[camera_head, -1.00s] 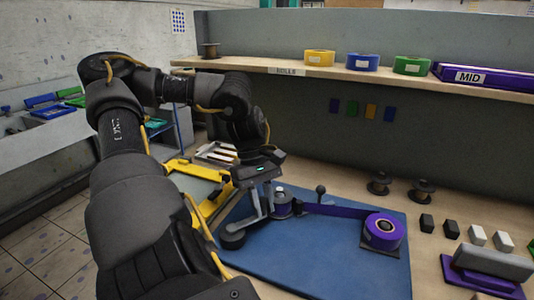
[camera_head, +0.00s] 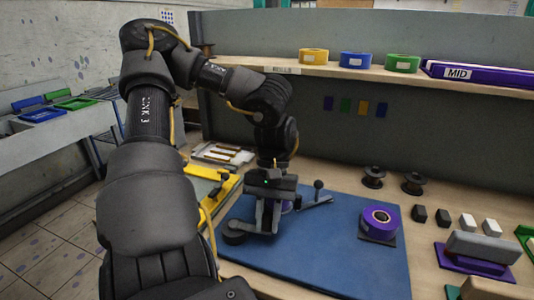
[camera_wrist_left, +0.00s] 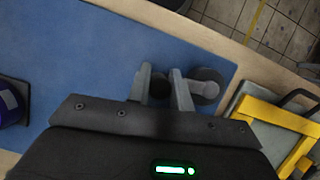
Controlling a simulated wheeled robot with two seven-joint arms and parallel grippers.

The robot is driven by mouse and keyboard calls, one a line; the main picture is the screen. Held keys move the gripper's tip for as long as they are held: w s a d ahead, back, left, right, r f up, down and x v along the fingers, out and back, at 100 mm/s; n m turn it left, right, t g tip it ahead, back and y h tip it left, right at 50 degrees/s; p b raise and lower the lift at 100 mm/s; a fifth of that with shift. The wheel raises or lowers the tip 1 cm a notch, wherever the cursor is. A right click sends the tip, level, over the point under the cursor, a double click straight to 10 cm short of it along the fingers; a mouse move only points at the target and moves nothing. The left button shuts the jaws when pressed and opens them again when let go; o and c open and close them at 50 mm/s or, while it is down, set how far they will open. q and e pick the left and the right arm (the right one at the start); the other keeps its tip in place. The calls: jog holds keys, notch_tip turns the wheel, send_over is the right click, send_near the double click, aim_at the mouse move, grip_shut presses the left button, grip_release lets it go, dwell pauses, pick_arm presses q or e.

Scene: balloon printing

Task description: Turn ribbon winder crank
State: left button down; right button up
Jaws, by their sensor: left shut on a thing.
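The ribbon winder stands on the blue mat (camera_head: 330,250), mostly hidden behind my left gripper (camera_head: 266,228). A grey lever with a dark ball knob (camera_head: 318,184) sticks out to its right, and a dark round part (camera_head: 235,237) shows at its lower left. My left gripper points down and is shut on the crank handle, a small dark part (camera_wrist_left: 159,85) between its fingers in the wrist view. The grip itself is partly hidden. A purple ribbon roll (camera_head: 380,220) sits on a dark holder at the mat's right. My right gripper is not in view.
A yellow-framed tray (camera_head: 215,190) stands left of the mat. Dark spools (camera_head: 374,177), small blocks (camera_head: 443,217) and a purple stamp-like tool (camera_head: 478,262) lie to the right. A shelf (camera_head: 420,80) with coloured rolls runs behind. The mat's front middle is clear.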

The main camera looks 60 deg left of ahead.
pick_arm(q)
jog(key=shift+s+d+m+y, duration=0.35)
jog(key=shift+s+m, duration=0.15)
jog(key=shift+m, duration=0.3)
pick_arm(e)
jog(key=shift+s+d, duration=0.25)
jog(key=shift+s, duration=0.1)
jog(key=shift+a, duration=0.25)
pick_arm(q)
jog(key=c, duration=1.3)
grip_release()
jog(key=shift+o, duration=0.2)
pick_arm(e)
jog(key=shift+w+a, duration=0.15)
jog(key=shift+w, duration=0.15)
pick_arm(q)
jog(key=shift+r, duration=0.1)
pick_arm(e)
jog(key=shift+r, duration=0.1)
